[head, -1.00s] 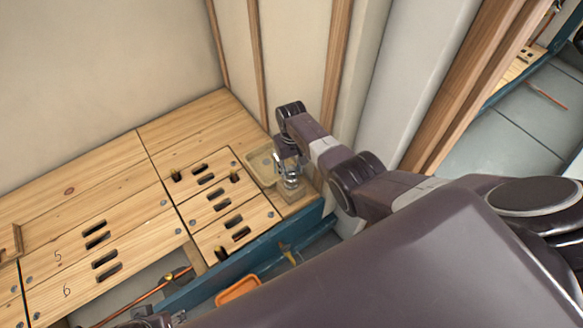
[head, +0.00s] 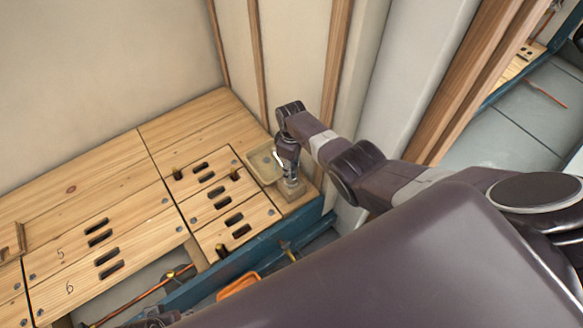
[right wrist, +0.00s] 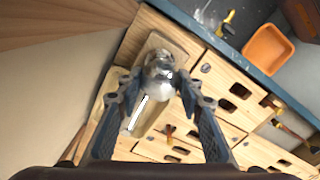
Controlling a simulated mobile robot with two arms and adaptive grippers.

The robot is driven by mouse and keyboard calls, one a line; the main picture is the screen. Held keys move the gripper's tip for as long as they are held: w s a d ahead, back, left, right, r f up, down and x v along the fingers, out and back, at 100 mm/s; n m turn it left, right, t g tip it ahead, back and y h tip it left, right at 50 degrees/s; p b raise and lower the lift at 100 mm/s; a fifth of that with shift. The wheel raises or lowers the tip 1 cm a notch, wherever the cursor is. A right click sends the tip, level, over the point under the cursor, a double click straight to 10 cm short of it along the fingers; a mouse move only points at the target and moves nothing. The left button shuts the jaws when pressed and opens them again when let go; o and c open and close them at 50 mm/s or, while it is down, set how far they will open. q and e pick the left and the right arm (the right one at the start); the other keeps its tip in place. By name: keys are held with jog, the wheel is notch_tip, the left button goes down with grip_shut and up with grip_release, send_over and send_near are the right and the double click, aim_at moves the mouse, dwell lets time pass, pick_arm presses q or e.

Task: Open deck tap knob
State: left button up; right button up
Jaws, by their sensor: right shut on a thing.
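The deck tap (head: 292,187) stands on a small wooden block at the right corner of the wooden deck. Its round shiny metal knob (right wrist: 159,68) shows in the right wrist view, with the pale spout slanting down from it. My right gripper (head: 287,160) points down over the tap. In the right wrist view my right gripper (right wrist: 160,82) has a finger on each side of the knob and is shut on it. The fingers hide part of the tap in the head view. A dark part, apparently my left gripper (head: 153,319), shows at the bottom edge, mostly cut off.
A shallow beige tray (head: 258,167) lies beside the tap. Slotted deck panels (head: 97,236) spread to the left. A blue beam (head: 195,289) runs along the front edge. An orange bin (right wrist: 268,48) lies below it. Wall studs (head: 335,62) stand close behind the tap.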

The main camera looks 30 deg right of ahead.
dwell(0.5)
jog(key=o, duration=1.2)
jog(key=shift+c, duration=0.2)
jog(key=shift+r, duration=0.1)
notch_tip(320, 180, up, 12)
